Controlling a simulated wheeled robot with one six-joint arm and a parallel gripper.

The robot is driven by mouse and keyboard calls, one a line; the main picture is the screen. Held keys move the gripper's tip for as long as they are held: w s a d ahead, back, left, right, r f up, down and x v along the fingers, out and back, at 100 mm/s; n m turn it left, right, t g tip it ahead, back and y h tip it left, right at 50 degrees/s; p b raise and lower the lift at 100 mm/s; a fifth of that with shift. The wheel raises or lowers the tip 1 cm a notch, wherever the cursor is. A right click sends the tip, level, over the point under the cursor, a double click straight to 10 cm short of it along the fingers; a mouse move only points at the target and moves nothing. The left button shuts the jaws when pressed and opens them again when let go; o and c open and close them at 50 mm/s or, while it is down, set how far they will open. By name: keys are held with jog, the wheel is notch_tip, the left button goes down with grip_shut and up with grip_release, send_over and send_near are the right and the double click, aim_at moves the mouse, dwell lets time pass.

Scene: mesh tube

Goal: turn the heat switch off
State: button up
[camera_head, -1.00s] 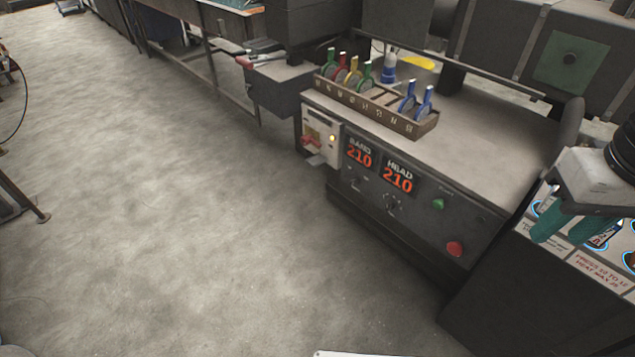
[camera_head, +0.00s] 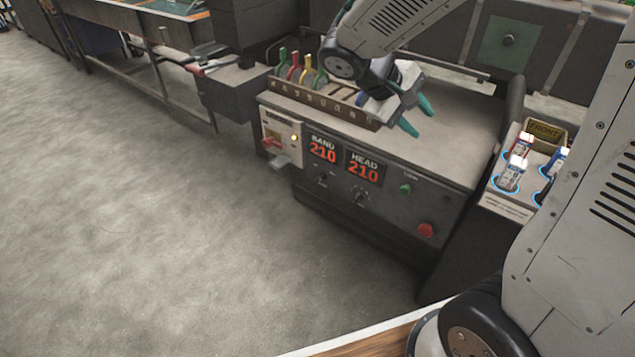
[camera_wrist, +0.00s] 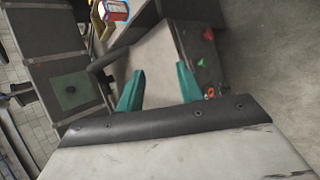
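A pale switch box (camera_head: 282,140) with a red lever (camera_head: 272,143) and a lit yellow lamp (camera_head: 295,138) is on the left end of the dark machine front in the head view. Its label is too small to read, so I cannot be sure it is the heat switch. Beside it, the BAND display (camera_head: 323,150) and the HEAD display (camera_head: 363,168) both read 210, with small knobs below. My gripper (camera_head: 416,115) is over the machine's top, right of the switch box and apart from it. Its teal fingers are spread and empty in the wrist view (camera_wrist: 160,69).
A rack (camera_head: 318,98) of coloured tools stands on the machine's top edge. A green button (camera_head: 405,188) and a red button (camera_head: 426,230) are on the front panel. The floor (camera_head: 150,220) to the left is clear.

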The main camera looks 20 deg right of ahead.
jog(key=w+a+f+n+t+h, duration=0.2)
jog(key=w+f+n+t, duration=0.1)
jog(key=w+f, duration=0.45)
jog(key=w+a+f+n+t+h, duration=0.2)
jog(key=w+f+n, duration=0.1)
jog(key=w+f, duration=0.5)
jog(key=n+t+y, duration=0.4)
jog(key=n+t, duration=0.4)
jog(key=n, duration=0.2)
send_near(319, 180)
jog(key=x, duration=0.9)
jog(key=shift+s, duration=0.1)
jog(key=c, duration=0.6)
